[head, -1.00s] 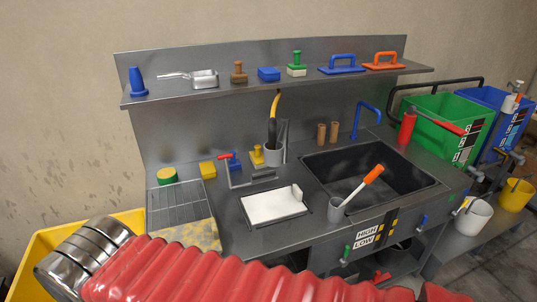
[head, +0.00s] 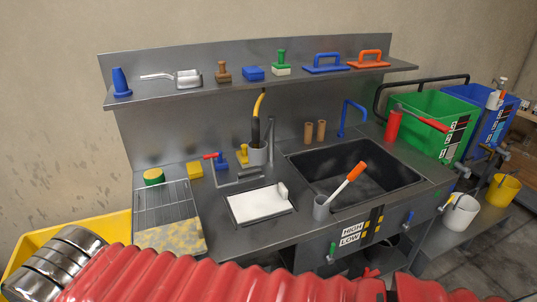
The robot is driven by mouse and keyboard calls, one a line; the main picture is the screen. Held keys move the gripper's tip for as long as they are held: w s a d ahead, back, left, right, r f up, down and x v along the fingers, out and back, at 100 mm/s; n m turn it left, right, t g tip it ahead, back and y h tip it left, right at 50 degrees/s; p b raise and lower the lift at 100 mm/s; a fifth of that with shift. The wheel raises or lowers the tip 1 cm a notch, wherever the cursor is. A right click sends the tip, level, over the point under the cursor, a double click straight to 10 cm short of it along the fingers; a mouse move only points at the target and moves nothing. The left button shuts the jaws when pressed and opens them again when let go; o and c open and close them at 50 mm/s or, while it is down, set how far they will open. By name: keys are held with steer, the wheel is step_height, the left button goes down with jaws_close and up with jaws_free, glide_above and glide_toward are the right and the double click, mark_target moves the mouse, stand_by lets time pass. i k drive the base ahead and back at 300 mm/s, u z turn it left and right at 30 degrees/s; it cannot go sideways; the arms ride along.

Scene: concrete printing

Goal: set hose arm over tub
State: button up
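A blue hooked pipe (head: 344,119), which may be the hose arm, stands on the bench at the back edge of a black sunken basin (head: 391,187). Its bent top is at the basin's back right. A green tub (head: 422,127) stands right of the bench. A red cylinder (head: 392,125) with a red lever stands by it, and the lever reaches across the tub's front. I cannot tell for sure which part is the hose arm. My red ribbed arm crosses the bottom of the head view; my gripper is not in view.
A shelf (head: 215,90) holds several hand tools. A blue tub (head: 480,112) and buckets are at right.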

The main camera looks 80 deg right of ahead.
mark_target(256, 157)
steer(key=k, duration=2.3)
steer(key=z, duration=0.6)
steer(key=i, duration=1.2)
